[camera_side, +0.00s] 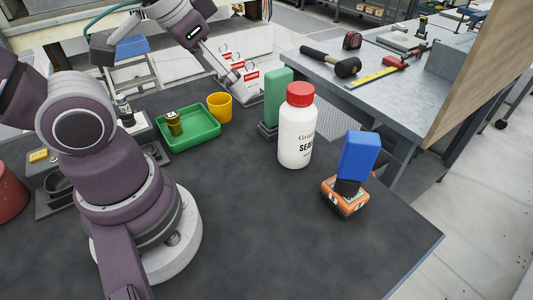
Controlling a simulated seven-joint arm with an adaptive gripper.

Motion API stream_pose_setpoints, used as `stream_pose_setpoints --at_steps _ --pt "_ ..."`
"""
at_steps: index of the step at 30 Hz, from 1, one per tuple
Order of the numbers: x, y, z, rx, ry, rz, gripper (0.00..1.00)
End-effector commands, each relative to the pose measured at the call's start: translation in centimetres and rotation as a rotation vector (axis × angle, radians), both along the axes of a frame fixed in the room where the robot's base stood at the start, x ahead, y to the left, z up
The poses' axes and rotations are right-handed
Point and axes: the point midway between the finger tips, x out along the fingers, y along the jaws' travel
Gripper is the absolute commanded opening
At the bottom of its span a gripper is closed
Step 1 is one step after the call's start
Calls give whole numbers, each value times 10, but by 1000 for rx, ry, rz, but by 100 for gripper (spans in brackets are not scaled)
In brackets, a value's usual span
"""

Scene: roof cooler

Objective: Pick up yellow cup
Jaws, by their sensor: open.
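The yellow cup (219,108) stands upright on the dark table, just right of the green tray. My gripper (232,77) is above and behind the cup in the picture, apart from it. It is open and holds nothing. Its fingers are small here and lie against the white labelled boxes behind, so their exact spacing is hard to see.
The green tray (190,136) holds a brass-and-dark item (174,124). A white bottle with a red cap (296,130), a green block (278,98) and an orange-and-blue tool (352,175) stand to the right. A metal bench (400,92) is beyond. The table's front middle is clear.

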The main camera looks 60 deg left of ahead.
Motion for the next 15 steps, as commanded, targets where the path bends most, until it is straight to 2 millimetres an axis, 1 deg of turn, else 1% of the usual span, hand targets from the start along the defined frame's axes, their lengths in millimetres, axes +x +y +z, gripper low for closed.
stream_pose_setpoints --at_steps 2,5,6,8,9,11,12,15 --pt "13 12 0 9 30 26 92" --pt "42 46 -5 19 85 71 92" --pt "53 64 -10 20 106 89 92" --pt "66 94 -23 18 136 113 92" --pt "72 115 -33 15 152 128 92" --pt "76 146 -50 6 174 149 92" --pt "76 164 -62 -1 186 161 92" --pt "70 200 -88 -15 204 183 92"
